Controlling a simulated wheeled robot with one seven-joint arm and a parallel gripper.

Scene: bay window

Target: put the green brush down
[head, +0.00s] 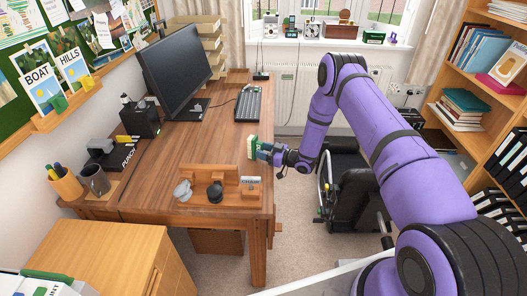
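The green brush (251,148), a small block with a green part and a pale part, is at the right edge of the wooden desk (200,140). My gripper (262,150) reaches in from the right and its fingers are around the brush. The fingertips are partly hidden by the brush. The brush appears upright; I cannot tell whether it touches the desk top or hangs just above it.
A wooden organiser (225,188) with small items stands at the desk's front. A monitor (176,66) and keyboard (248,104) are farther back. The middle of the desk is clear. A dark chair (355,190) stands to the right.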

